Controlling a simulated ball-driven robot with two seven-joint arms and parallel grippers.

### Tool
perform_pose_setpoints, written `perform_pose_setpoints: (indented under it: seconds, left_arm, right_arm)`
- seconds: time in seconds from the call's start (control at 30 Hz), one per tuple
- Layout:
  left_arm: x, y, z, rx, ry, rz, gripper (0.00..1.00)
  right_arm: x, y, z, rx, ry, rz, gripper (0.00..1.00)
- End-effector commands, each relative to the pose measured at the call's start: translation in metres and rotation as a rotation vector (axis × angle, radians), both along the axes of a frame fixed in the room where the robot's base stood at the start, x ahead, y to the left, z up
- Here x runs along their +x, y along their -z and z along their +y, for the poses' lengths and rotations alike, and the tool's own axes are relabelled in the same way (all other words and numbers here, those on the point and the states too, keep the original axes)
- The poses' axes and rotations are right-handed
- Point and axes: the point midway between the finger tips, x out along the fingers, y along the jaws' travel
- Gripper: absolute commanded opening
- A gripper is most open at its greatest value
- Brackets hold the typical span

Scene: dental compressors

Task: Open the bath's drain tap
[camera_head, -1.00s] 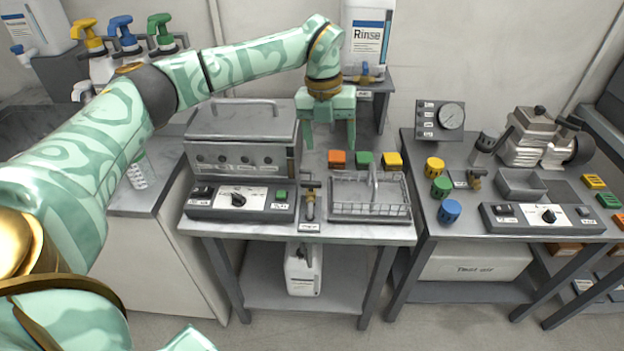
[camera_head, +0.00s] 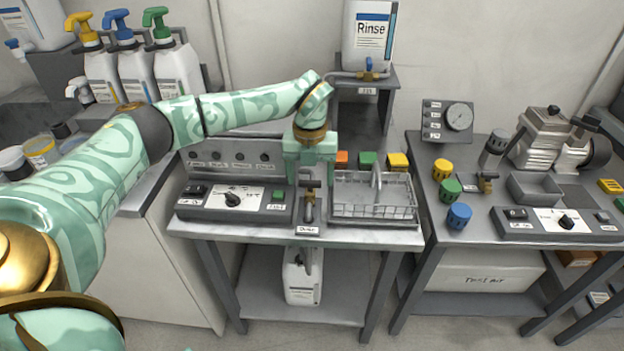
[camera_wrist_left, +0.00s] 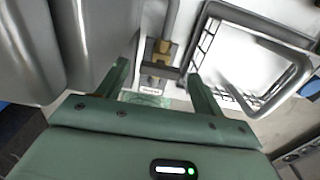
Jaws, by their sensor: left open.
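The drain tap (camera_head: 309,208) is a small brass tap with a dark handle, just right of the control panel at the front of the bath (camera_head: 212,157). My left gripper (camera_head: 310,183) is open and empty, pointing down above and slightly behind the tap. In the left wrist view the tap (camera_wrist_left: 160,52) lies between and beyond the two green fingers of the left gripper (camera_wrist_left: 160,85), with neither finger seen touching it. My arm and gripper hide part of the bath. My right gripper is not in view.
A wire basket (camera_head: 373,211) stands close right of the tap. The control panel (camera_head: 233,203) is close on its left. Orange, green and yellow blocks (camera_head: 368,160) sit behind the basket. A white canister (camera_head: 301,280) stands on the shelf below. The Rinse bottle (camera_head: 369,38) stands behind.

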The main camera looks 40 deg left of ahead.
Motion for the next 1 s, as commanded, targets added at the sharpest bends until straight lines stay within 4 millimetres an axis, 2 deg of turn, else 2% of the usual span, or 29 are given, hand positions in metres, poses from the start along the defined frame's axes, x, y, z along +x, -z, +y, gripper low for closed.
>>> perform_pose_setpoints:
  seconds: [0.1, 0.33, 0.37, 0.5, 0.53, 0.77, 1.0]
  left_arm:
    - [0.0, 0.006, 0.0, -0.001, 0.0, -0.001, 0.69]
    - [0.0, 0.006, 0.0, 0.0, 0.001, -0.001, 0.69]
    - [0.0, 0.006, 0.0, 0.0, 0.001, -0.001, 0.66]
    - [0.0, 0.006, 0.0, -0.001, 0.001, -0.001, 0.27]
    - [0.0, 0.006, 0.0, -0.001, 0.001, -0.001, 0.24]
    - [0.0, 0.005, 0.0, -0.001, -0.009, -0.001, 0.24]
    - [0.0, 0.001, -0.001, -0.001, -0.092, -0.002, 0.24]
  right_arm:
    - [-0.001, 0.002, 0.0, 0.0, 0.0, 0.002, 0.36]
    - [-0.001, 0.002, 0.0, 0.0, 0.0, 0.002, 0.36]
    - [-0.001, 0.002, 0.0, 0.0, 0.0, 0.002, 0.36]
    - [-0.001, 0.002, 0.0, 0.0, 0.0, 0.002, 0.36]
    - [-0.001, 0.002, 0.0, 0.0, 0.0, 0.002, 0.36]
    - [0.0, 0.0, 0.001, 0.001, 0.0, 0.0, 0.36]
    - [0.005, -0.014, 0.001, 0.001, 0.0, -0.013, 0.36]
